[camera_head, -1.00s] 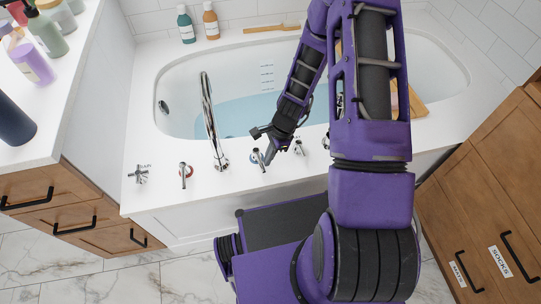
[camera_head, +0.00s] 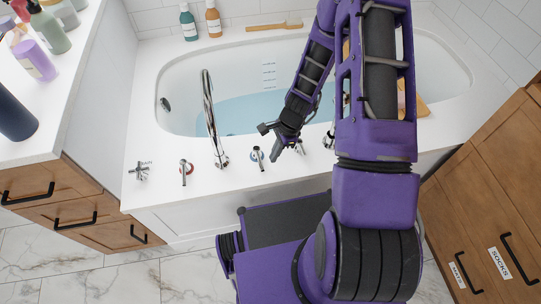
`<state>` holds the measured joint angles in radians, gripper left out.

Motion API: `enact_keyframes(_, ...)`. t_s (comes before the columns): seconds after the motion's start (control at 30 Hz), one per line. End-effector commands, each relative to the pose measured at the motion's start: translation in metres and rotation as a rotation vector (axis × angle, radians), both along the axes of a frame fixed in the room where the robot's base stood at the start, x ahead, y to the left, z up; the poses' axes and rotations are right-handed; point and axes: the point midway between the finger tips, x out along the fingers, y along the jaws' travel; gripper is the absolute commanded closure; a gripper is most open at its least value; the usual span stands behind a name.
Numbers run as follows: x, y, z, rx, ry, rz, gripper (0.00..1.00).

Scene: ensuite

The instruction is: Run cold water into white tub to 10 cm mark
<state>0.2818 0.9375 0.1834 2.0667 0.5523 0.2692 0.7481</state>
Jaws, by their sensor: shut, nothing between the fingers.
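The white tub (camera_head: 180,72) holds pale blue water (camera_head: 240,113). Several level marks (camera_head: 268,75) show on its far inner wall above the water; their numbers are too small to read. A chrome spout (camera_head: 211,118) arches over the tub; I cannot make out a stream from it. On the near rim stand a red-ringed lever tap (camera_head: 184,171) left of the spout and a blue-ringed lever tap (camera_head: 257,157) right of it. My gripper (camera_head: 285,149) is shut and empty, just right of the blue-ringed tap and seemingly apart from it.
A cross-handled tap (camera_head: 140,171) stands at the rim's left end. Another chrome fitting (camera_head: 300,148) is close by my gripper, partly hidden. Bottles (camera_head: 188,22) and a wooden brush (camera_head: 274,25) sit on the far rim. A counter stands left, a wooden cabinet (camera_head: 490,190) right.

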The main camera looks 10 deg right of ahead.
Motion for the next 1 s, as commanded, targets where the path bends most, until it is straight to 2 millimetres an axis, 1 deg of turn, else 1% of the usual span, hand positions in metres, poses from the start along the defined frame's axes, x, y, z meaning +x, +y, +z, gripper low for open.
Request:
enact_keyframes(0.07, 0.003, -0.012, 0.005, -0.002, -0.002, -0.002, 1.00)
enact_keyframes(0.1, 0.005, -0.014, 0.016, -0.002, -0.005, 0.002, 1.00)
enact_keyframes(0.2, 0.005, -0.021, 0.041, -0.003, -0.006, 0.002, 1.00)
enact_keyframes(0.33, 0.005, -0.029, 0.067, -0.003, -0.004, 0.003, 1.00)
enact_keyframes(0.43, 0.005, -0.034, 0.082, -0.003, -0.003, 0.002, 1.00)
enact_keyframes(0.57, 0.005, -0.038, 0.094, -0.002, -0.002, 0.003, 1.00)
enact_keyframes(0.67, 0.004, -0.038, 0.097, -0.005, 0.000, -0.010, 1.00)
enact_keyframes(0.83, 0.001, -0.038, 0.082, -0.038, 0.000, -0.064, 1.00)
enact_keyframes(1.0, 0.000, -0.038, 0.065, -0.048, -0.002, -0.074, 1.00)
